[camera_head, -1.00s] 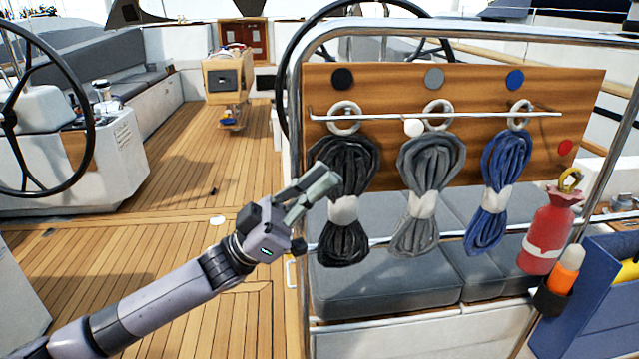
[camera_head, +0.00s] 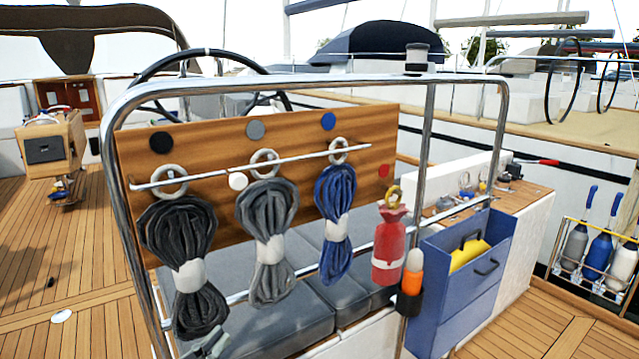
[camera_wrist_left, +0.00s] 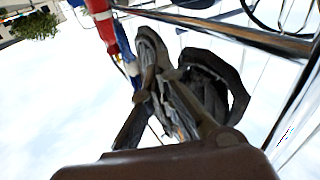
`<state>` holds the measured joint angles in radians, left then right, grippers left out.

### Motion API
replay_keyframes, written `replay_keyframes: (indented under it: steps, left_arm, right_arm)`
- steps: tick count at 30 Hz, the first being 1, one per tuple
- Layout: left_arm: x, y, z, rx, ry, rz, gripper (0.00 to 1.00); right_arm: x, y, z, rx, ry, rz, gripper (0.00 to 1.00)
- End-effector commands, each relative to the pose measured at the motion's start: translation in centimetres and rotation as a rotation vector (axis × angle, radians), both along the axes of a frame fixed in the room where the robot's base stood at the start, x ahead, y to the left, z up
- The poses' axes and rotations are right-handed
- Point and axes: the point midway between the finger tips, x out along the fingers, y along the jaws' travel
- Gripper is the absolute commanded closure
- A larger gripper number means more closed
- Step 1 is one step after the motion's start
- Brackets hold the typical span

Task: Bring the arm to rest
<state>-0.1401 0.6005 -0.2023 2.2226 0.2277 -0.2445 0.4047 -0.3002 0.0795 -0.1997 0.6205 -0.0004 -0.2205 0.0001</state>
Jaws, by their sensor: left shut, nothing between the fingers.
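My left gripper (camera_head: 212,344) shows only at the bottom edge of the head view, with its fingers shut and nothing held. It is just below and in front of the black rope coil (camera_head: 180,235); I cannot tell whether they touch. The rest of my left arm is out of the head view. In the left wrist view the fingers are dark and foreshortened against bright sky. My right gripper is in neither view.
Grey (camera_head: 268,235) and blue (camera_head: 335,222) rope coils hang beside the black one inside a steel rail frame (camera_head: 300,84). Open deck lies left.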

Motion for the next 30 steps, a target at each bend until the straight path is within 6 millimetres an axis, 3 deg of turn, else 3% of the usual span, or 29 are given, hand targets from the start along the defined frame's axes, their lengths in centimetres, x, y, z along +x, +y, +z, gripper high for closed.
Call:
replay_keyframes:
  steps: [6,9,12,18,24,30]
  left_arm:
    - [-4.6,0.7,-10.9,0.18,0.405,0.152,1.0]
    - [-8.4,1.4,-15.2,0.265,0.605,0.196,1.0]
    - [-12.0,2.0,-18.2,0.333,0.77,0.217,1.0]
    - [-18.8,2.7,-21.8,0.423,1.036,0.226,1.0]
    - [-25.3,3.0,-23.5,0.485,1.269,0.207,1.0]
    - [-23.5,2.9,-28.9,0.494,1.276,0.2,1.0]
  right_arm:
    - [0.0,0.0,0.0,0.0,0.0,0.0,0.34]
    - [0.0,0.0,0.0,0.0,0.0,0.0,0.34]
    - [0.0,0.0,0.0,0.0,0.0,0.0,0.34]
    - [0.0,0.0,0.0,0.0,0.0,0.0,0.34]
    - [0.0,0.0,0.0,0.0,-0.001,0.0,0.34]
    - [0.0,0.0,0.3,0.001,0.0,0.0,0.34]
